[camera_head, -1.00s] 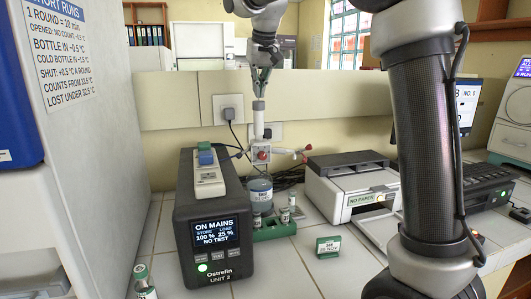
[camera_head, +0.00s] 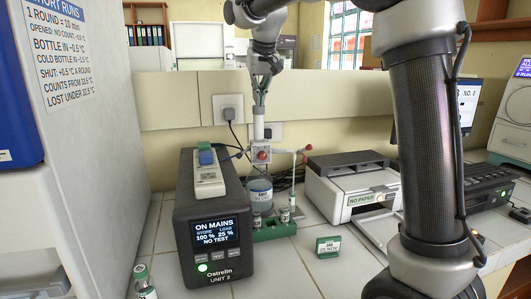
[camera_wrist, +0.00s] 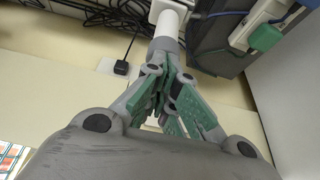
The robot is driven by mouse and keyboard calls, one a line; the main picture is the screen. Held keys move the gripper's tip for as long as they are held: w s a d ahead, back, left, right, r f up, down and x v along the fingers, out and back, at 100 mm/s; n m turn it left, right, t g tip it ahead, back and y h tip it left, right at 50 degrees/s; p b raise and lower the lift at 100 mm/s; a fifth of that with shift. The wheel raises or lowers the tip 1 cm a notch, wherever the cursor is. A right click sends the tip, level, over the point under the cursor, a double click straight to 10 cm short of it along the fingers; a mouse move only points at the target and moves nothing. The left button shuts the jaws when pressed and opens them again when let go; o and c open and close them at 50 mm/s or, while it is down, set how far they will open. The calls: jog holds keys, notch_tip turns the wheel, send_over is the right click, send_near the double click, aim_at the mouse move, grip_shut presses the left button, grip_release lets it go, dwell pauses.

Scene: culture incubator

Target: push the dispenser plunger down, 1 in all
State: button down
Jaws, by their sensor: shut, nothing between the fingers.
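The dispenser is a bottle (camera_head: 259,188) with a white upright plunger (camera_head: 259,130), a red-marked head (camera_head: 262,154) and a side spout with a red tip (camera_head: 304,152). My gripper (camera_head: 261,104) is shut and empty, pointing down, with its fingertips at the plunger's top; they appear to touch it. In the wrist view the closed green-padded fingers (camera_wrist: 165,52) meet the end of the white plunger (camera_wrist: 172,22). A thin pale line runs down below the spout towards the vials (camera_head: 285,214) in a green rack (camera_head: 275,231).
A black power unit (camera_head: 213,228) with a lit screen stands close left of the dispenser. A white printer (camera_head: 350,187) stands to the right. A small green labelled block (camera_head: 328,246) lies on the tiles in front. Loose cables lie behind the dispenser.

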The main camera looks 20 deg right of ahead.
jog(key=shift+f, duration=0.55)
jog(key=shift+r, duration=1.8)
notch_tip(320, 180, up, 6)
